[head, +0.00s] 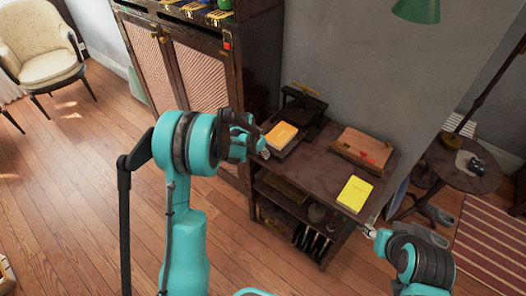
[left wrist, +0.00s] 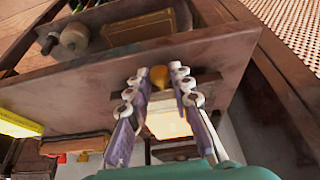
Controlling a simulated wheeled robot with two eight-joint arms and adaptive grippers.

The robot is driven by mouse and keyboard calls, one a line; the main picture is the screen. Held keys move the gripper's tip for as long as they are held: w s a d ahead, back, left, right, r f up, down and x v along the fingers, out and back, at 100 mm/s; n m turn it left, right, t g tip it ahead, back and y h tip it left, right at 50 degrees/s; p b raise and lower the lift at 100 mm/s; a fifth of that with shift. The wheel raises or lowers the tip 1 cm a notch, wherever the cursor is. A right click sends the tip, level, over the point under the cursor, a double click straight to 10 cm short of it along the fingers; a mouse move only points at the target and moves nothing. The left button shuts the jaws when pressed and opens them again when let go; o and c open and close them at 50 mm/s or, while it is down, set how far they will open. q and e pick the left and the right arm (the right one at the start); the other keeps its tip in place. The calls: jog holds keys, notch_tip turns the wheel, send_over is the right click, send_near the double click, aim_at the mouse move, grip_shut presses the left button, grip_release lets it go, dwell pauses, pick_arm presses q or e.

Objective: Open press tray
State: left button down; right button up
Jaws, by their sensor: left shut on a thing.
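A black press (head: 304,100) stands at the back left of the dark wooden table, with its dark tray reaching towards my left arm. An orange-yellow book (head: 282,134) lies on the tray. My left gripper (head: 262,151) is at the tray's near end. In the left wrist view the two fingers (left wrist: 158,88) close around a small brass-coloured knob (left wrist: 158,76) at the tray's edge; the book (left wrist: 167,123) shows just behind it. The fingers partly cover the tray. My right gripper (head: 371,232) is near the table's front right corner, apart from everything; its fingers are too small to read.
A wooden box with red parts (head: 363,147) and a yellow book (head: 355,194) lie on the table's right side. Below is a shelf with several items. A tall cabinet (head: 190,70) stands close on the left. A round side table (head: 463,168) is at right.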

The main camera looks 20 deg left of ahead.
pick_arm(q)
jog(key=c, duration=1.3)
grip_release()
jog(key=shift+c, duration=0.2)
jog(key=v, duration=1.2)
jog(key=shift+w, duration=0.1)
jog(key=shift+r, duration=0.1)
jog(key=s+d+r+n+t+y, duration=0.1)
jog(key=s+d+r, duration=0.1)
jog(key=s+r, duration=0.3)
jog(key=s+d+r+n, duration=0.1)
jog(key=s+d+r, duration=0.2)
jog(key=s, duration=0.5)
jog(key=s+d+n+t, duration=0.1)
jog(key=s+d+n, duration=0.1)
jog(key=s, duration=1.1)
jog(key=shift+f+t+y, duration=0.3)
jog(key=shift+f+t, duration=0.1)
